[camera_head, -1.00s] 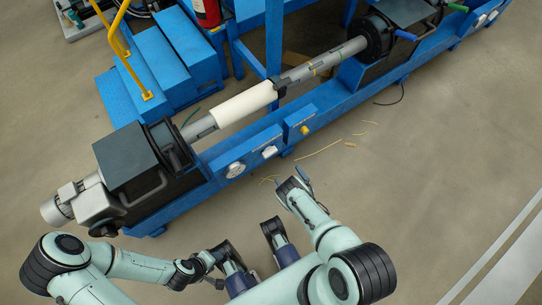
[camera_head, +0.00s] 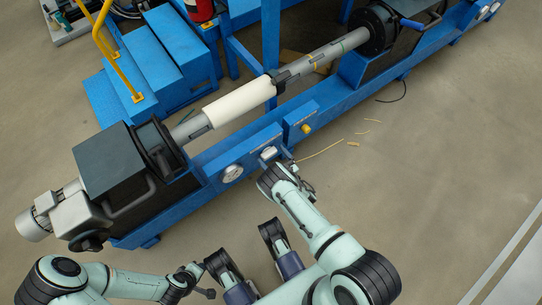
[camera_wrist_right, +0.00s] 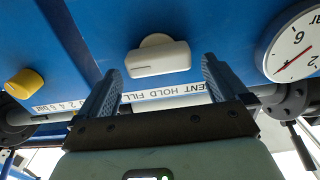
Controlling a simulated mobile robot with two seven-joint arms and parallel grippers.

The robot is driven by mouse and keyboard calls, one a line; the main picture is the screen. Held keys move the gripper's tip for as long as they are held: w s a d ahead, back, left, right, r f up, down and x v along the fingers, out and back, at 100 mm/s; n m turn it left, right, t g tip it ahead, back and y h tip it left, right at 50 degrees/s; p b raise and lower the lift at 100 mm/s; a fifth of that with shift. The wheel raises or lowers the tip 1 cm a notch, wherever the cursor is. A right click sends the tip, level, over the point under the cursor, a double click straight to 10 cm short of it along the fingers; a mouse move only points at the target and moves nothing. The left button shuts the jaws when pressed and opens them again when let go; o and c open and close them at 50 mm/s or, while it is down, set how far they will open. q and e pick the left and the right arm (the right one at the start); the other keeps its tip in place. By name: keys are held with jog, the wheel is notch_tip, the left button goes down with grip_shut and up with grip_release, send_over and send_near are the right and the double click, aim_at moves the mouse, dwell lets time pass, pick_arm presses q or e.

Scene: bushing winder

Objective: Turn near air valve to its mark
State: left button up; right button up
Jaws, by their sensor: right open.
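The near air valve is a white bar handle on the front of the blue machine. In the head view the valve handle (camera_head: 268,153) is at the panel just beyond my right gripper (camera_head: 273,172). In the right wrist view the white handle (camera_wrist_right: 157,58) lies crosswise ahead, between the lines of the two fingers. A label strip (camera_wrist_right: 175,101) reading "VENT HOLD FILL" is beside it, partly covered by a finger. My right gripper (camera_wrist_right: 160,66) is open, with nothing held. My left gripper (camera_head: 205,286) is low in the head view, away from the valve; its jaws are unclear.
A round white gauge (camera_wrist_right: 296,48) with a red needle is right of the valve in the wrist view. A yellow knob (camera_wrist_right: 24,83) is at its left. A paper-white roll (camera_head: 238,104) sits on the shaft above the panel. The floor right of the machine is mostly clear.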

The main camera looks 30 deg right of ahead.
jog(key=shift+w+a, duration=0.1)
jog(key=shift+w, duration=0.45)
pick_arm(q)
jog(key=shift+s+f, duration=0.25)
jog(key=shift+s, duration=0.1)
pick_arm(e)
jog(key=c, duration=1.1)
jog(key=shift+o, duration=0.2)
